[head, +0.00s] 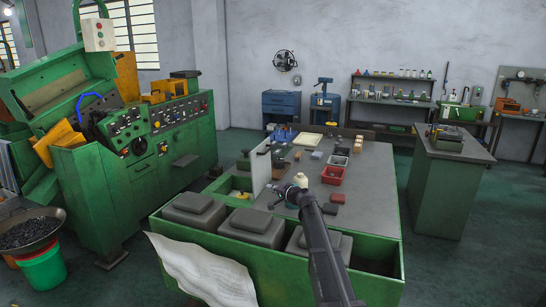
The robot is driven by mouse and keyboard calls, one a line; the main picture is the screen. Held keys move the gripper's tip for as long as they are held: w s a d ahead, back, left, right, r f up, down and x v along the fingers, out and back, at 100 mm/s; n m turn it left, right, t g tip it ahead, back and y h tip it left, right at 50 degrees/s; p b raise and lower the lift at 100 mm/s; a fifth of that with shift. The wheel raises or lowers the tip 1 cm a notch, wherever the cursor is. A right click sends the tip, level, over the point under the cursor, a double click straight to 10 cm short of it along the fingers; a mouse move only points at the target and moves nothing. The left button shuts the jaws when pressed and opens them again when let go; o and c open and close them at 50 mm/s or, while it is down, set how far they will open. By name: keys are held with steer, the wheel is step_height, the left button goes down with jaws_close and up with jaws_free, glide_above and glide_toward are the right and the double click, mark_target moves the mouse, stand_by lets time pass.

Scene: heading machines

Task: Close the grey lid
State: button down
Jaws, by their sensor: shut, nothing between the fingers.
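A pale grey upright panel (261,172) stands on the left part of the workbench, beside an open green compartment (233,183); it looks like a raised lid, but I cannot be sure. Three dark grey block-like covers, the left (194,209), middle (251,226) and right (318,243), sit in the green trough along the bench's near side. My arm rises from the bottom edge over the right cover and partly hides it.
Red bins (332,175) and small blocks lie on the grey workbench (375,205). A large green machine (130,130) stands at left, a green cabinet (446,185) at right. A paper sheet (203,270) hangs at the front. Floor right of the bench is clear.

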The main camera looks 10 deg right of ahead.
steer(key=w+d+r+m+t+h, duration=0.1)
steer(key=w+d+m+t+h, duration=0.1)
steer(key=w+d+m, duration=0.2)
steer(key=w+d+r+m+t+h+b, duration=0.1)
steer(key=w+d+r+m+t+h, duration=0.1)
steer(key=w+d, duration=0.5)
steer(key=w+m+t, duration=0.1)
steer(key=w+m, duration=0.1)
steer(key=w, duration=0.1)
steer(key=shift+d+r+t, duration=0.15)
steer(key=shift+r+t, duration=0.1)
steer(key=shift+t, duration=0.05)
steer(key=shift+w, duration=0.1)
steer(key=a+p+x, duration=0.1)
steer(key=a+x, duration=0.1)
steer(key=x, duration=1)
steer(key=shift+a, duration=0.5)
steer(key=shift+a+r+p, duration=0.1)
steer(key=shift+r+p, duration=0.05)
steer(key=shift+p, duration=0.2)
